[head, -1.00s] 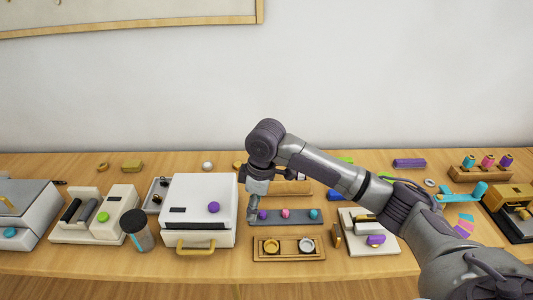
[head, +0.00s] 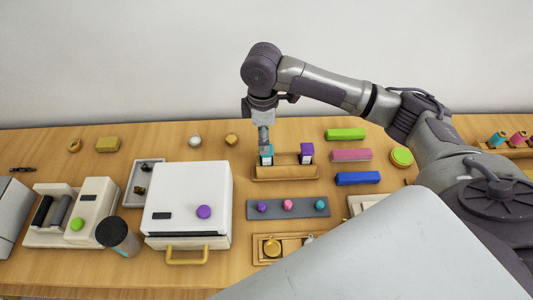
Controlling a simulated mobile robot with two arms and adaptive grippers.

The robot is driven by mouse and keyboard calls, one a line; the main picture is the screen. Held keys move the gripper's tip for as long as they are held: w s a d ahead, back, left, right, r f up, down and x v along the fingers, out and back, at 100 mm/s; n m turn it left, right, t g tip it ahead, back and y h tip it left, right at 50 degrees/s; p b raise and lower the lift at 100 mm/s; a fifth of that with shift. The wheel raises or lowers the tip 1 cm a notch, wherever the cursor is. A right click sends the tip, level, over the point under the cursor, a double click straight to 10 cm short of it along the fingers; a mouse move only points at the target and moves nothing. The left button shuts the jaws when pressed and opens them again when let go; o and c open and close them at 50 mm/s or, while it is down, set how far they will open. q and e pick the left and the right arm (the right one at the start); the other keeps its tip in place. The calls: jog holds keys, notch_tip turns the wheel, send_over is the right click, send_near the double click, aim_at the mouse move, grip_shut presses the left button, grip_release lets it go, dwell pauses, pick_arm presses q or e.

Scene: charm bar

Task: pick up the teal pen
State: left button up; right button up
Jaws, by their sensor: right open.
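A small teal piece (head: 267,160) with a pale front stands at the left end of a wooden holder (head: 285,173). It may be the teal pen, but its shape is too small and partly covered to tell. A purple piece (head: 307,150) stands at the holder's right end. My right gripper (head: 265,148) points down from above, with its open fingertips right at the top of the teal piece. Whether they touch it I cannot tell. My left gripper is not in view.
A grey tray with small charms (head: 252,209) lies in front of the holder. Green (head: 345,134), pink (head: 351,155) and blue (head: 358,178) blocks lie to its right. A white press (head: 175,210) stands to the left. The table behind the holder is mostly clear.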

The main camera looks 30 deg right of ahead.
aim_at(267, 160)
notch_tip(267, 160, down, 2)
jog(key=shift+w+f, duration=0.1)
jog(key=shift+f, duration=0.05)
jog(key=shift+d+f+p, duration=0.1)
jog(key=shift+f+p, duration=0.3)
jog(key=shift+f, duration=0.15)
jog(key=f, duration=0.1)
jog(key=f+p, duration=0.1)
jog(key=f, duration=0.1)
jog(key=shift+s+d+f, duration=0.1)
jog(key=shift+s+f, duration=0.15)
jog(key=shift+f, duration=0.45)
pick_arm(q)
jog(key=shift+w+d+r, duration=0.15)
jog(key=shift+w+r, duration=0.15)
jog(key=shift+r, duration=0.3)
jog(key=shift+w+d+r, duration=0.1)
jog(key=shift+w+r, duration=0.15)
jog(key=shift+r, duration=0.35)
pick_arm(e)
jog(key=shift+w, duration=0.1)
grip_shut()
